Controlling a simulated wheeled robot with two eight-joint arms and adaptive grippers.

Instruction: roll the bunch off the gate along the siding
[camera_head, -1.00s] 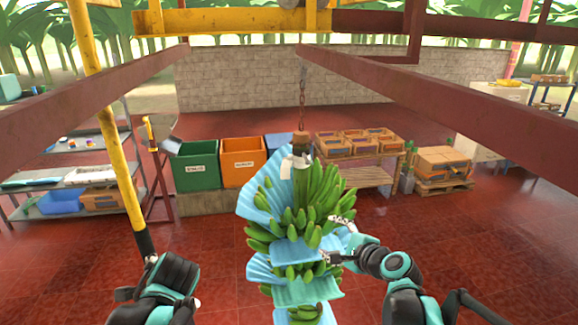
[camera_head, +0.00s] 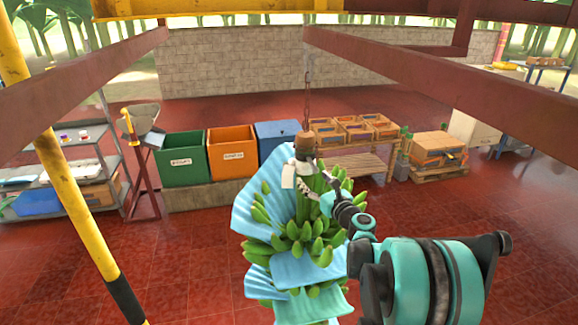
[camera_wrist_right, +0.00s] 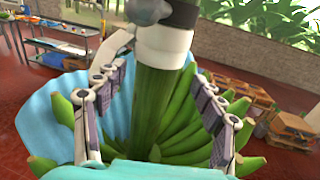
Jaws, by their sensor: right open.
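The bunch of green bananas (camera_head: 298,228) with blue sheets between its hands hangs upright on its stem from a chain (camera_head: 307,95) and a brown block (camera_head: 306,140). My right gripper (camera_head: 318,190) is at the top of the bunch, just below the white collar (camera_head: 289,174). In the right wrist view its two fingers (camera_wrist_right: 160,112) stand apart on either side of the green stem (camera_wrist_right: 146,98), with visible gaps. A yellow beam (camera_head: 230,9) crosses overhead; the frames do not show clearly which part is the gate or the siding. My left gripper is out of view.
Dark red beams (camera_head: 85,78) run overhead on both sides. A yellow pole with a black end (camera_head: 75,195) stands at left. Green (camera_head: 182,160), orange (camera_head: 232,153) and blue bins stand behind the bunch, beside a crate table (camera_head: 360,164). Red floor around it is clear.

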